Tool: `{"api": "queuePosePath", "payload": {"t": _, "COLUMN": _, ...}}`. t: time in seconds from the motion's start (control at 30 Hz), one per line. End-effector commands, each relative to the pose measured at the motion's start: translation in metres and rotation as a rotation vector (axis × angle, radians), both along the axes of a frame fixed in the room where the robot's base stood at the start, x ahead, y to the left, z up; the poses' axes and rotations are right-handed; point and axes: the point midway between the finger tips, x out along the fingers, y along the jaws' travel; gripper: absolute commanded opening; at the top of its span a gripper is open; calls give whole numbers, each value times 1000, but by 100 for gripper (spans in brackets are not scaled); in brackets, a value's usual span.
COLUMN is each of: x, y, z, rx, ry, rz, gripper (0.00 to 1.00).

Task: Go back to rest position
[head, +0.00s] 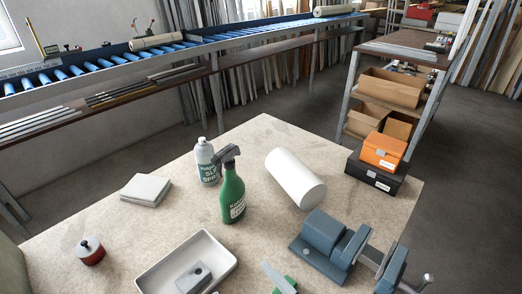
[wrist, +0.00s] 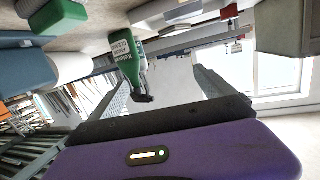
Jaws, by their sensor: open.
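My gripper (wrist: 160,77) shows only in the wrist view, its two grey fingers apart in front of the purple body. Nothing is clasped between them. The green spray bottle (wrist: 124,55) appears in that view near the left finger, seemingly beyond the fingers; the exact gap cannot be told. In the head view the same spray bottle (head: 232,193) stands upright on the worktable (head: 110,217), with a dark grey trigger head. My gripper is not visible in the head view.
A spray can (head: 207,163), white roll (head: 295,178), cloth stack (head: 145,190), red jar (head: 90,251), white tray (head: 151,276) holding a grey block, and blue-grey vise (head: 330,245) stand on the table. Orange (head: 378,151) and black (head: 376,175) boxes are stacked at its right corner.

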Motion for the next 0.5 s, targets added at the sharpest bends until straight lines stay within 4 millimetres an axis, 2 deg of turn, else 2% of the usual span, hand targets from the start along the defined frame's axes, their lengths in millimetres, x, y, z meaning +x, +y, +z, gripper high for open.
{"api": "queuePosePath", "payload": {"t": 0.03, "x": -6, "y": -17, "z": -1, "rx": 10, "ry": -10, "rz": -41, "gripper": 93}}
{"api": "queuePosePath", "payload": {"t": 0.17, "x": -25, "y": -58, "z": 3, "rx": 35, "ry": -47, "rz": -140, "gripper": 93}}
{"api": "queuePosePath", "payload": {"t": 0.27, "x": -46, "y": -93, "z": 5, "rx": 47, "ry": -70, "rz": -216, "gripper": 93}}
{"api": "queuePosePath", "payload": {"t": 0.4, "x": -85, "y": -137, "z": 10, "rx": 51, "ry": -95, "rz": -313, "gripper": 93}}
{"api": "queuePosePath", "payload": {"t": 0.5, "x": -114, "y": -162, "z": 15, "rx": 44, "ry": -103, "rz": -374, "gripper": 93}}
